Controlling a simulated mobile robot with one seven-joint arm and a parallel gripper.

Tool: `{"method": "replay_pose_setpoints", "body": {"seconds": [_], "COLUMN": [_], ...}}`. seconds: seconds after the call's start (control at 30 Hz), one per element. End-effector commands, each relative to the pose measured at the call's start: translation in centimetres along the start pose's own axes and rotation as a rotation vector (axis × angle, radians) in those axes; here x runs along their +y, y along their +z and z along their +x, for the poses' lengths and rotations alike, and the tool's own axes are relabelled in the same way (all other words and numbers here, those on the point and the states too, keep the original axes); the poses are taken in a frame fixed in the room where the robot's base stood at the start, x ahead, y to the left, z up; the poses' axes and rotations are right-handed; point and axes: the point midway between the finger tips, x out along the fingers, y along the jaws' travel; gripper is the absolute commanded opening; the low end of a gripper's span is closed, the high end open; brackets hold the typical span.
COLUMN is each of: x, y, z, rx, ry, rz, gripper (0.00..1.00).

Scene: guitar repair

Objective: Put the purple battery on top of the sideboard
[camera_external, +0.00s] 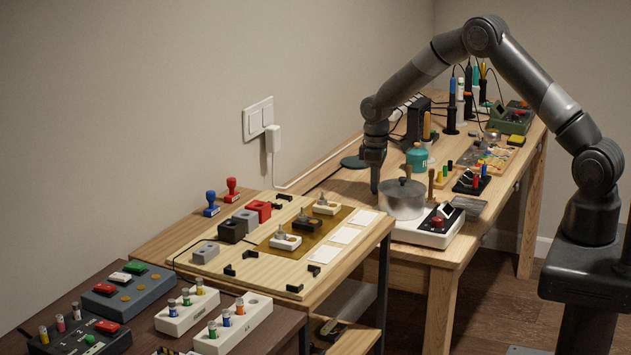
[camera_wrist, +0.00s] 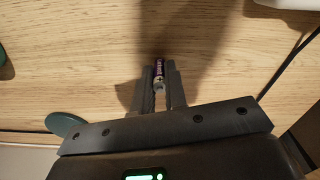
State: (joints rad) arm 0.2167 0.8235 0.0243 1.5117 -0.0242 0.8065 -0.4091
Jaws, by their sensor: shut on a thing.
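My gripper (camera_external: 375,188) is over the light wood workbench, left of the steel pot. The battery cannot be made out in the external view. A dark brown wood top (camera_external: 22,343) at the front left bears battery holders; I cannot tell whether it is the sideboard.
The steel pot (camera_external: 403,200) stands on a white hotplate (camera_external: 425,236) close right of my gripper. A teal bottle (camera_external: 416,158) and soldering tools stand farther back.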

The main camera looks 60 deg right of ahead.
Motion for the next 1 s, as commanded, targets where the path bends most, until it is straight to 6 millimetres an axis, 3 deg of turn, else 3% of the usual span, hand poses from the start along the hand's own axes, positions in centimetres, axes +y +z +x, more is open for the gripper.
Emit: {"method": "replay_pose_setpoints", "body": {"seconds": [0.3, 0.33, 0.57, 0.83, 1.0], "x": [0.0, 0.0, 0.0, 0.0, 0.1], "y": [0.0, 0.0, 0.0, 0.0, -0.1], "z": [0.2, 0.2, 0.2, 0.0, -1.9], "rx": [0.0, 0.001, 0.001, 0.001, 0.004], "ry": [0.0, 0.0, 0.0, 0.001, 0.002], "rz": [0.0, 0.0, 0.0, 0.0, 0.0], "gripper": [0.0, 0.14, 0.33, 0.34, 0.34]}}
